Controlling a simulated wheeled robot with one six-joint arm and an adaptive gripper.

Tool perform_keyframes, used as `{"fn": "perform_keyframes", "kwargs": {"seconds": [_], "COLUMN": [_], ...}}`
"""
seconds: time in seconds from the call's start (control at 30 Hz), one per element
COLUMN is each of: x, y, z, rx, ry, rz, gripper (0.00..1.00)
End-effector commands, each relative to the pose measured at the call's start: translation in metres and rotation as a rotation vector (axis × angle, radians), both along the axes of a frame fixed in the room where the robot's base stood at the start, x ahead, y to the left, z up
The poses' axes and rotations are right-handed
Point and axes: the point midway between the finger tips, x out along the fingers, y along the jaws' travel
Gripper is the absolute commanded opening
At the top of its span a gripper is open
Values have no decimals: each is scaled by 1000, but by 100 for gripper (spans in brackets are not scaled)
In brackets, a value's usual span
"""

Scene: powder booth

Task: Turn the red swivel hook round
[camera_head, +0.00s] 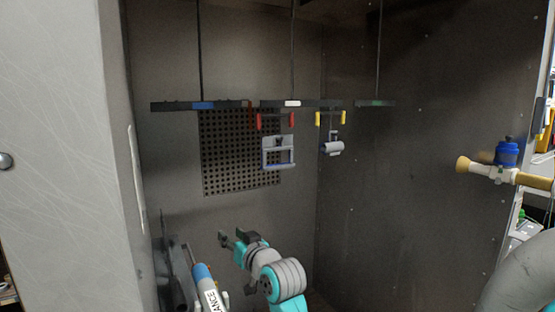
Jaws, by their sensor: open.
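The red swivel hook (292,118) hangs under the dark overhead bar, with a red tab at each end of a thin crosspiece. A grey square bracket with a blue lower edge (278,165) hangs below it, in front of the perforated panel. My gripper (234,238) is low in the booth, below and left of the hook and bracket. It is open and empty, apart from both. The joint between the hook and the bar is too small to make out.
A yellow-tabbed hook (317,118) with a grey rounded part (332,148) hangs close at the right. The dark bar (178,106) hangs on thin rods. The perforated panel (222,180) stands behind. A blue-capped fitting (507,152) is outside at right.

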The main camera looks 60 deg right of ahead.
Motion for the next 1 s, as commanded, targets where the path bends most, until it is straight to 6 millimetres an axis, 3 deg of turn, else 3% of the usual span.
{"fn": "perform_keyframes", "kwargs": {"seconds": [0.03,0.2,0.5,0.7,0.87,1.0], "x": [-1,-11,-50,-69,-72,-60], "y": [-15,-54,-99,-108,-111,-118], "z": [27,101,225,268,278,277], "rx": [-14,-47,-112,-136,-141,-139], "ry": [-10,-15,-5,6,10,11], "rz": [-12,-40,-90,-107,-112,-111], "gripper": [42,42,42,42,42,42]}}
